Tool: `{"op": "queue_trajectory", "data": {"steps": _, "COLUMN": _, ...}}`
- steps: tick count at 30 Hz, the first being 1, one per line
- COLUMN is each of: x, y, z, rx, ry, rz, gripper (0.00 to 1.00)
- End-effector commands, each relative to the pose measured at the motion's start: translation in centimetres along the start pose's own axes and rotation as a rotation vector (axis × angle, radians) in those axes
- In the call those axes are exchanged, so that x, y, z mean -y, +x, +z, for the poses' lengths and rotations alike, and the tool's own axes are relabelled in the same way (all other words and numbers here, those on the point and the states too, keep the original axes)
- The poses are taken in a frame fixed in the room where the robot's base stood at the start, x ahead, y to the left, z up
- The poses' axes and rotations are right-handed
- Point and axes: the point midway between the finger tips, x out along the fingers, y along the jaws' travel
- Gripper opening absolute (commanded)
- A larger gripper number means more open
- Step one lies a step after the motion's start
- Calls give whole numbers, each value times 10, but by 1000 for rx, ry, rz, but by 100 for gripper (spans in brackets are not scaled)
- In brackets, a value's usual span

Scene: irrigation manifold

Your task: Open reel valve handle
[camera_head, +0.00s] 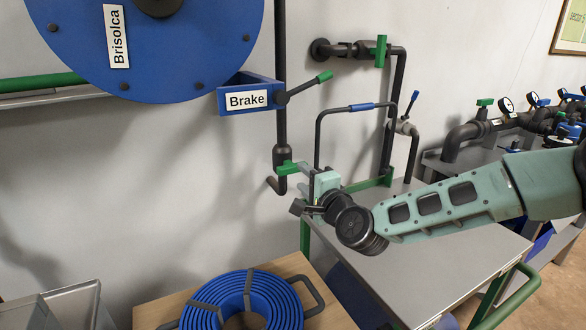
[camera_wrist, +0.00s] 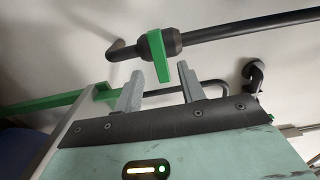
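The reel valve handle (camera_head: 288,167) is a small green lever on the dark vertical pipe below the brake box, near that pipe's lower end. In the wrist view the green handle (camera_wrist: 158,56) lies across the dark pipe, just beyond my fingertips. My gripper (camera_head: 308,182) is at the right of the handle in the head view, very close to it. In the wrist view my gripper (camera_wrist: 160,85) is open, with its two grey fingers apart and nothing held between them. The right finger is near or overlaps the handle's lower end; I cannot tell whether they touch.
A blue reel (camera_head: 170,45) and the brake box (camera_head: 248,95) with its green-tipped lever are above left. A bent pipe with a blue sleeve (camera_head: 362,107) rises behind my gripper. A grey table (camera_head: 430,260) lies below my arm; a coiled blue hose (camera_head: 245,300) lies lower left.

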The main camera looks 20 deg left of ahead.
Motion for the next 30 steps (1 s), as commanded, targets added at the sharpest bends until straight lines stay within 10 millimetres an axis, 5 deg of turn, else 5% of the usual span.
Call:
{"op": "queue_trajectory", "data": {"steps": 12, "x": 0, "y": 58, "z": 0, "rx": 0, "ry": 1, "rz": 0, "gripper": 40}}
{"op": "queue_trajectory", "data": {"steps": 26, "x": 0, "y": 66, "z": 0, "rx": 1, "ry": 0, "rz": 1, "gripper": 40}}
{"op": "queue_trajectory", "data": {"steps": 30, "x": 0, "y": 66, "z": 0, "rx": 1, "ry": 0, "rz": 1, "gripper": 1}}
